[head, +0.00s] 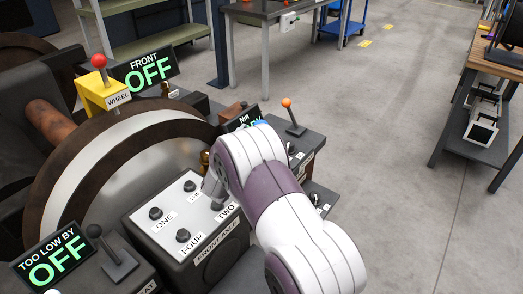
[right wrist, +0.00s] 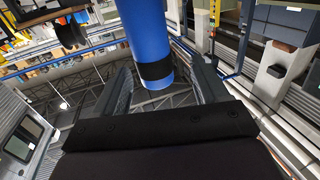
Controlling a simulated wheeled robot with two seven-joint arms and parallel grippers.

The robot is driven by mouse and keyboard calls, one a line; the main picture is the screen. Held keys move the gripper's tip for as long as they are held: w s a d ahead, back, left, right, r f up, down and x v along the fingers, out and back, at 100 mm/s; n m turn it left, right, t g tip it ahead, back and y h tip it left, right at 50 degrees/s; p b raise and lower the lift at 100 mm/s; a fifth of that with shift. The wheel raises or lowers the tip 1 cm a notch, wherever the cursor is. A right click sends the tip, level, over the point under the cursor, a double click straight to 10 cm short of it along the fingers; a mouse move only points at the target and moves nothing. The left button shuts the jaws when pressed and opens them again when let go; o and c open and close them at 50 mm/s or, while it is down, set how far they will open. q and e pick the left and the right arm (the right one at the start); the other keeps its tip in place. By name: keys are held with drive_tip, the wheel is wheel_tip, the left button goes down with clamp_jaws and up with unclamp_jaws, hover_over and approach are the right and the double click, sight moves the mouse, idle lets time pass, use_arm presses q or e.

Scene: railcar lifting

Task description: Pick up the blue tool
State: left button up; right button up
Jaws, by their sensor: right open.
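The blue tool (right wrist: 147,38) shows large in the right wrist view as a blue cylinder with a black band near its lower end. My right gripper (right wrist: 160,70) is open, with one dark finger on each side of the tool's lower end. I cannot tell whether either finger touches it. In the head view, only a small blue patch (head: 260,123) shows past my right arm, likely part of the tool. My right arm hides the right gripper there. My left gripper is in neither view.
A control box (head: 185,218) with several labelled knobs stands left of my right arm. A large wheel (head: 75,165) is behind it. An orange-knobbed lever (head: 290,115) rises just beyond my arm. A wooden workbench (head: 485,50) is at far right. The floor between is clear.

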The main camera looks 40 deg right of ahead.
drive_tip(key=x, duration=0.5)
drive_tip(key=shift+s+d+r+b, duration=0.15)
drive_tip(key=shift+d+r+b, duration=0.1)
drive_tip(key=shift+d+b, duration=0.15)
drive_tip(key=shift+a+r, duration=0.1)
drive_tip(key=shift+a, duration=0.05)
drive_tip(key=c, duration=1)
drive_tip(key=shift+c, duration=0.9)
drive_tip(key=shift+r, duration=0.1)
